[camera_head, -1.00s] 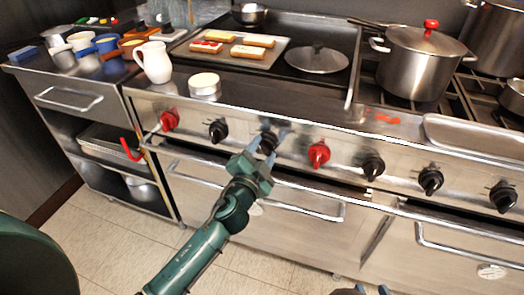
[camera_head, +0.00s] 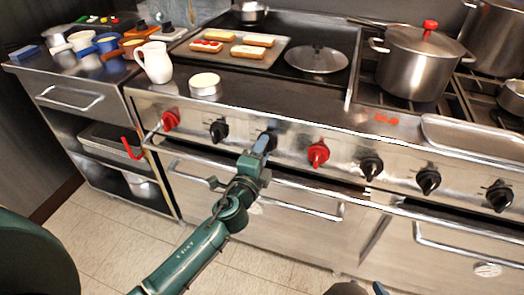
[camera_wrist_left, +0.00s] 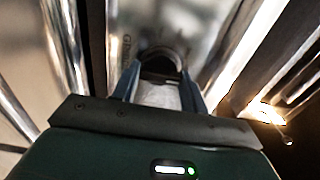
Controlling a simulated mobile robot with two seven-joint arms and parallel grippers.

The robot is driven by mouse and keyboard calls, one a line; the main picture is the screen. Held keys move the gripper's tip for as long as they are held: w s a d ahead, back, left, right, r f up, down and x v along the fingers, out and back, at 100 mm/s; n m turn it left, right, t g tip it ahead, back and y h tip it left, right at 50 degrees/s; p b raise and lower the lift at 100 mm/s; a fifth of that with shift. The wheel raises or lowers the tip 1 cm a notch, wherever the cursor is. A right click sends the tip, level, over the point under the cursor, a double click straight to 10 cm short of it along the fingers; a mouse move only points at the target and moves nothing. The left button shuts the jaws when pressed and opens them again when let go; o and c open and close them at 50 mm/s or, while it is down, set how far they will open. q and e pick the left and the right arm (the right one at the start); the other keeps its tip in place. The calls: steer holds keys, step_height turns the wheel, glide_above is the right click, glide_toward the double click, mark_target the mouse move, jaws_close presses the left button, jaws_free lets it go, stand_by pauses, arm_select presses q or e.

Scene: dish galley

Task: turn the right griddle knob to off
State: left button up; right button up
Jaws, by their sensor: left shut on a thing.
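A black knob (camera_head: 271,137) sits on the steel front panel below the griddle, between another black knob (camera_head: 218,130) and a red knob (camera_head: 318,154). It looks like the right griddle knob. My left gripper (camera_head: 262,146) reaches it from below and is shut on it, hiding much of it. In the left wrist view, the dark round knob (camera_wrist_left: 161,64) lies between the two fingers (camera_wrist_left: 158,92). Its pointer angle cannot be read. Only a bluish tip of my right gripper (camera_head: 380,288) shows at the bottom edge, away from the panel.
Another red knob (camera_head: 170,120) is at the left, and several black knobs continue right. An oven handle (camera_head: 310,211) runs below the panel. The griddle (camera_head: 290,88) carries a tray of toast (camera_head: 225,62) and a lid (camera_head: 317,60). A white jug (camera_head: 154,63) stands left.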

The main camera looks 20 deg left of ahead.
stand_by(0.5)
arm_select(q)
steer(key=o, duration=1)
arm_select(e)
steer(key=shift+s, duration=0.1)
arm_select(q)
steer(key=shift+s, duration=0.1)
steer(key=s, duration=0.4)
steer(key=s+b, duration=0.1)
steer(key=s, duration=0.8)
steer(key=shift+a+b, duration=0.25)
steer(key=shift+b, duration=0.15)
arm_select(e)
steer(key=shift+s+d+r, duration=0.2)
steer(key=shift+d, duration=0.25)
steer(key=shift+f, duration=0.1)
